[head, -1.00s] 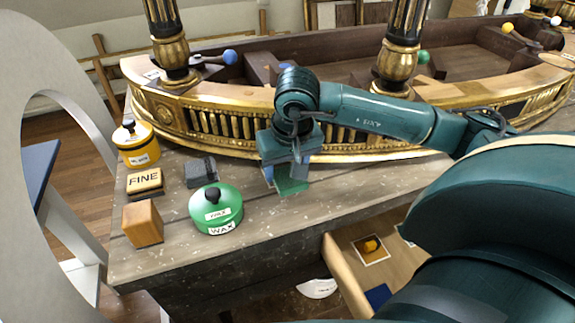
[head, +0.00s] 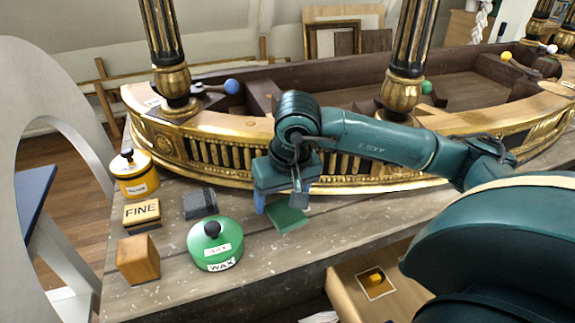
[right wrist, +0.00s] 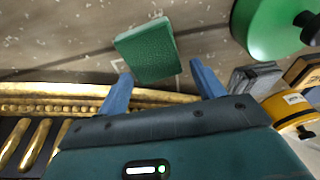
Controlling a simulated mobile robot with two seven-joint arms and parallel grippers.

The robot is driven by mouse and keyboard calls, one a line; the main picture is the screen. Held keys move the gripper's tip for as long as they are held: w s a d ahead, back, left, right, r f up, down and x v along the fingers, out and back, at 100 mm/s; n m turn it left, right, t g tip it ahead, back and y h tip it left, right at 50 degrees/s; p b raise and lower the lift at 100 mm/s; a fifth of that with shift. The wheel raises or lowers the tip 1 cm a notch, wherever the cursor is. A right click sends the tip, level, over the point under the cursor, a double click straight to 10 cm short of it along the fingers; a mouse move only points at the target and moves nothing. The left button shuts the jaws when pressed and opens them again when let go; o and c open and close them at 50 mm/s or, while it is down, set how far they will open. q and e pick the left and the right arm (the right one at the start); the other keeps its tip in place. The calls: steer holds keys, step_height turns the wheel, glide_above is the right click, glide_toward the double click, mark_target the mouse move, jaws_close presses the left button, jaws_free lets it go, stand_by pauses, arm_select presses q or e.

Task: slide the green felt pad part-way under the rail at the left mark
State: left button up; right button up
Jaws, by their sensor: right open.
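The green felt pad (head: 287,216) lies flat on the bench top just in front of the gilt rail (head: 340,187). It also shows in the right wrist view (right wrist: 150,52), beyond my fingertips, with pale mark lines on the bench beside it. My right gripper (head: 279,203) is open, close above the bench at the pad's rail-side edge. In the right wrist view its two blue fingers (right wrist: 160,82) stand apart with the pad's near end between and ahead of them, not clamped. The rail shows at the left of the wrist view (right wrist: 70,90). My left gripper is not in view.
A green wax tin (head: 215,244), a dark grey block (head: 200,203), a block labelled FINE (head: 142,213), a yellow tin (head: 135,174) and a wooden block (head: 138,259) stand left of the pad. An open drawer (head: 350,292) is below the bench front. Bench right of the pad is clear.

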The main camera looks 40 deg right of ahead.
mark_target(291, 218)
steer(key=v, duration=1.2)
steer(key=shift+s, duration=0.3)
steer(key=shift+s, duration=0.1)
